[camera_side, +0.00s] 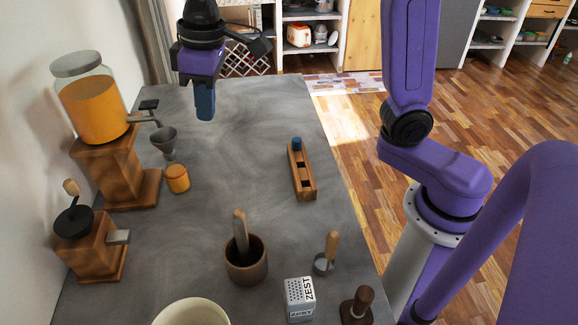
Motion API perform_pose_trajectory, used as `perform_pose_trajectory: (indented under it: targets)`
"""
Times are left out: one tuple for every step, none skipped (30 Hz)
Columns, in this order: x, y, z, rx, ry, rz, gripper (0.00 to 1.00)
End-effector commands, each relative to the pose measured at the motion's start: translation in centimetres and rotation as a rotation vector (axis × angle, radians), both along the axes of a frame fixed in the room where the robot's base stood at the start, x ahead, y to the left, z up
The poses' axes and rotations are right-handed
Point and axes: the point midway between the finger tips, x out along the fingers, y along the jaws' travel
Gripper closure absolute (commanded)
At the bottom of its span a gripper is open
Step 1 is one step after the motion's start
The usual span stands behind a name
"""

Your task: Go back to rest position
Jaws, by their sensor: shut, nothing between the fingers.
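My gripper (205,106) hangs over the far part of the grey counter (225,145), at the upper left of the side view. It points down with blue fingers that are together, and it holds nothing. It is apart from every object on the counter. My purple arm stands at the right, beyond the counter's right edge, and its upper links leave the top of the picture.
A wooden holder (306,181) stands right of centre. A mortar (246,262), zester box (299,300), scoop (324,264), tamper (357,308) and bowl (190,313) are nearer.

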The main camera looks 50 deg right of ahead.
Motion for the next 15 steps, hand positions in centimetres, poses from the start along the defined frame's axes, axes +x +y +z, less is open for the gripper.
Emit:
perform_pose_trajectory:
  targets:
    - [-1.5, -0.8, -0.4, -0.005, 0.005, 0.028, 1.00]
    - [-2.3, -1.2, -0.7, -0.006, 0.008, 0.045, 1.00]
    - [-3.4, -1.7, -1.1, -0.010, 0.012, 0.068, 1.00]
    - [-4.2, -2.1, -1.4, -0.012, 0.014, 0.086, 1.00]
    - [-5.0, -2.6, -1.7, -0.014, 0.017, 0.104, 1.00]
    - [-6.2, -3.2, -2.1, -0.017, 0.021, 0.128, 1.00]
    - [-7.0, -3.7, -2.4, -0.019, 0.024, 0.144, 1.00]
    - [-7.8, -4.2, -2.7, -0.020, 0.026, 0.160, 1.00]
    - [-9.0, -4.9, -3.2, -0.025, 0.030, 0.184, 1.00]
    - [-9.8, -5.4, -3.5, -0.027, 0.032, 0.200, 1.00]
    - [-10.7, -6.0, -3.8, -0.029, 0.035, 0.218, 1.00]
    - [-11.9, -6.7, -4.3, -0.033, 0.037, 0.241, 1.00]
    - [-12.7, -7.3, -4.6, -0.036, 0.042, 0.258, 1.00]
    - [-13.6, -7.9, -5.0, -0.037, 0.042, 0.276, 1.00]
    - [-14.7, -8.7, -5.5, -0.042, 0.046, 0.298, 1.00]
